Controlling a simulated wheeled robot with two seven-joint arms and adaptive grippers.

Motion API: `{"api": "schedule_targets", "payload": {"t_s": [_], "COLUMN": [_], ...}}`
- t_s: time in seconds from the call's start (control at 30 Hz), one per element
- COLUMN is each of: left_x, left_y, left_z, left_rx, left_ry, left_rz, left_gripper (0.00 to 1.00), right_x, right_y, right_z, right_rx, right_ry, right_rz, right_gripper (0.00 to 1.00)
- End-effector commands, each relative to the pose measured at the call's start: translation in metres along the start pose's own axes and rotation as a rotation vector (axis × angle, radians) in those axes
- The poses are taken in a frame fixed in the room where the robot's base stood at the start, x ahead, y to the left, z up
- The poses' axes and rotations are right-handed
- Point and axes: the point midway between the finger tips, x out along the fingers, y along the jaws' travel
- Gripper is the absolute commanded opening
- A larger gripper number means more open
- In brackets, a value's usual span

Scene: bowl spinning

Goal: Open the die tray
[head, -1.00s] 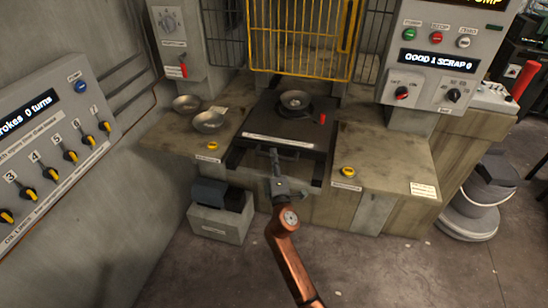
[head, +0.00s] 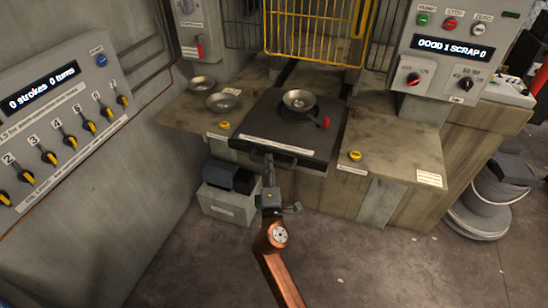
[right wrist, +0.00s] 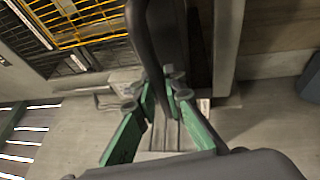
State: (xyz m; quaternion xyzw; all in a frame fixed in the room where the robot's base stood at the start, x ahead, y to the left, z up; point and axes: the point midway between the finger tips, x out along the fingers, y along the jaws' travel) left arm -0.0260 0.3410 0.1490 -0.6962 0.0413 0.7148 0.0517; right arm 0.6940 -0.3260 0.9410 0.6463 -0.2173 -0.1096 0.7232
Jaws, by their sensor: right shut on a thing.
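The die tray (head: 262,133) is a dark flat plate in the press, with a white label strip near its front edge. It sticks out past the front of the worktop. A metal bowl (head: 299,100) sits on a round dark die on it, with a red knob (head: 324,122) to its right. A dark bar handle (head: 285,161) runs along the tray's front. My right gripper (head: 268,163) is shut on this handle. In the right wrist view, the green-sided fingers (right wrist: 160,95) close around the dark handle bar (right wrist: 145,40). My left gripper is not in view.
Two empty bowls (head: 221,101) stand on the left worktop. A yellow guard (head: 315,35) is above the tray's rear. Yellow buttons (head: 355,156) sit on both worktops. A grey box (head: 228,200) stands on the floor below left. The floor in front is open.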

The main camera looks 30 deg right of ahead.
Motion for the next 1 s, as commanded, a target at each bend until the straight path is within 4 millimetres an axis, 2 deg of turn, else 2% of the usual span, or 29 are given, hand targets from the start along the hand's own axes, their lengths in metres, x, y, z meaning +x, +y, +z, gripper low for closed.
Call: {"api": "schedule_targets", "payload": {"t_s": [0.03,0.1,0.2,0.23,0.5,0.67,0.8,1.0], "left_x": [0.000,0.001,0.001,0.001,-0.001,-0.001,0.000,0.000], "left_y": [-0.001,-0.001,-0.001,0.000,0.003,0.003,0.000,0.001], "left_z": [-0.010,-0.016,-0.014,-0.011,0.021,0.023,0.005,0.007], "left_rx": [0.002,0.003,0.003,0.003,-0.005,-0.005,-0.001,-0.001], "left_ry": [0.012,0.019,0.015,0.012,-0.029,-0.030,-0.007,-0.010], "left_rz": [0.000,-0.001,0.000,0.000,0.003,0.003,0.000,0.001], "left_gripper": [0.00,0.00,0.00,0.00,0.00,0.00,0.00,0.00], "right_x": [0.000,0.001,0.001,0.001,0.001,0.001,0.002,0.005], "right_y": [-0.001,-0.001,-0.001,-0.001,0.000,0.000,0.003,0.027], "right_z": [0.001,0.001,0.002,0.002,0.003,0.003,0.003,0.004], "right_rx": [-0.002,-0.002,-0.002,-0.002,-0.002,-0.001,0.000,0.003], "right_ry": [-0.003,-0.003,-0.003,-0.003,-0.004,-0.003,-0.003,-0.003], "right_rz": [-0.002,-0.001,-0.001,-0.001,0.000,0.001,0.002,0.006], "right_gripper": [0.00,0.00,0.00,0.11,0.29,0.29,0.29,0.29]}}
